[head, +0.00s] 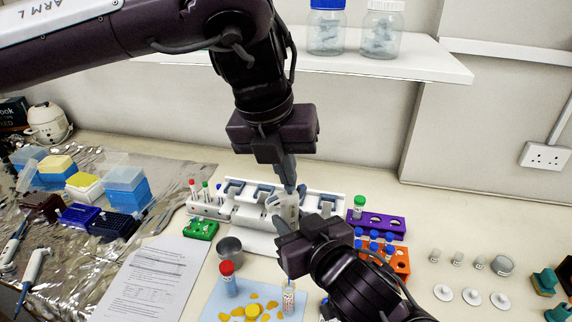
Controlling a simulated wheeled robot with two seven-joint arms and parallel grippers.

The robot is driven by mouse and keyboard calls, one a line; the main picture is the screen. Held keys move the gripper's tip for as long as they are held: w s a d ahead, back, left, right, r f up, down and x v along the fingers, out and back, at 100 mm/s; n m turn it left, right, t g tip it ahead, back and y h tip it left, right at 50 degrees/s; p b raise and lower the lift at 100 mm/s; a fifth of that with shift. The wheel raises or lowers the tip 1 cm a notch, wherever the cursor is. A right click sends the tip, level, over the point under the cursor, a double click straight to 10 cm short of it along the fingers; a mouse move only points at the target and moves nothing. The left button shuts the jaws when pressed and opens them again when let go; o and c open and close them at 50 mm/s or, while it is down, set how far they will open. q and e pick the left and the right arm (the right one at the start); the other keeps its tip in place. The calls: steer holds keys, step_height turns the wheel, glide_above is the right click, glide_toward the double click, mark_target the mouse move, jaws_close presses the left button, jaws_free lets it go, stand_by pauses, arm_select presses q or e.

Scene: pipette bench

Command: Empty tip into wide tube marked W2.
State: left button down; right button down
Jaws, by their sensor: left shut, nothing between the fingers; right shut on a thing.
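My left gripper (288,185) is shut and empty, fingertips pointing down at the top of a white pipette (286,207); I cannot tell whether they touch it. My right gripper (283,235) is shut on the pipette, just below and in front of the left one. The pipette's lower end and tip are hidden by the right gripper. Several small clear containers stand uncapped at the right, one of them wider (502,265). Their marks are too small to read, so I cannot tell which is W2.
A white pipette rack (240,213) stands behind. A purple rack (390,222) and an orange rack (401,262) with blue-capped tubes are right of the grippers. White lids (471,297) lie at right.

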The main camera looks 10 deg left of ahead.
arm_select(q)
steer(key=shift+f, duration=0.55)
arm_select(e)
steer(key=shift+r, duration=0.1)
arm_select(q)
steer(key=shift+r, duration=0.95)
stand_by(0.7)
step_height(320, 180, up, 6)
steer(key=shift+f, duration=0.1)
stand_by(0.5)
